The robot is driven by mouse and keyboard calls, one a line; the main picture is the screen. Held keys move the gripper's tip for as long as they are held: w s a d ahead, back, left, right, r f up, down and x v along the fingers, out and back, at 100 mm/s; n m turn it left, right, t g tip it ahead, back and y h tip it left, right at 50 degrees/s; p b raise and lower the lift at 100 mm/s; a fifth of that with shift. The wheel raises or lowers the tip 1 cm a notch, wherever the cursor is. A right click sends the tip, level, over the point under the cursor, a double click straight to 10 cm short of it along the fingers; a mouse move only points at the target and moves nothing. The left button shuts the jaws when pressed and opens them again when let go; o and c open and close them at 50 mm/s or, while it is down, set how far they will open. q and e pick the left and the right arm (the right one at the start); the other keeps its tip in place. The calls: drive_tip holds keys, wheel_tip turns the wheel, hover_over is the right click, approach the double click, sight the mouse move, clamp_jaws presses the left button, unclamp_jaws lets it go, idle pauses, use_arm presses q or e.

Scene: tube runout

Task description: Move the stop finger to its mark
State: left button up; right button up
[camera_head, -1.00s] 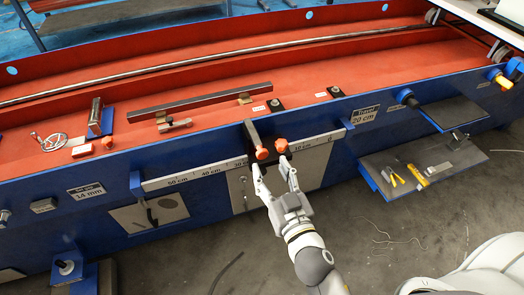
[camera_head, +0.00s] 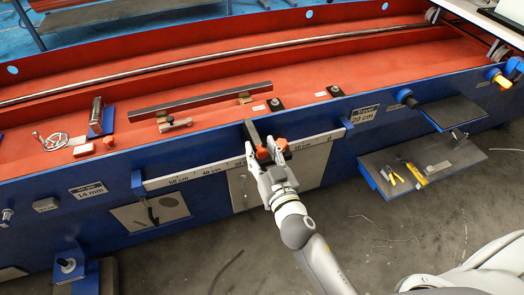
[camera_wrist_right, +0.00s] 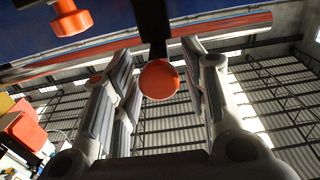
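The stop finger (camera_head: 251,131) is a dark upright bar on the pale scale rail (camera_head: 210,172) along the blue front of the machine. It has an orange knob (camera_head: 262,154), and a second orange knob (camera_head: 281,143) shows just right of it. My right gripper (camera_head: 267,158) is at the knobs with its fingers apart. In the right wrist view a round orange knob (camera_wrist_right: 159,80) on a dark stem sits between the open fingers, with gaps on both sides. The other orange knob (camera_wrist_right: 72,19) is outside them at upper left. My left gripper is not in view.
The rail shows 50, 40 and 10 cm labels; the 30 cm one is partly covered. A plate (camera_head: 363,114) reads "Travel 20 cm". A low shelf (camera_head: 440,160) with yellow-handled tools juts out at right. Steel bars and small blocks lie on the red bed (camera_head: 330,75).

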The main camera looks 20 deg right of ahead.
clamp_jaws()
drive_tip(key=shift+w, duration=0.1)
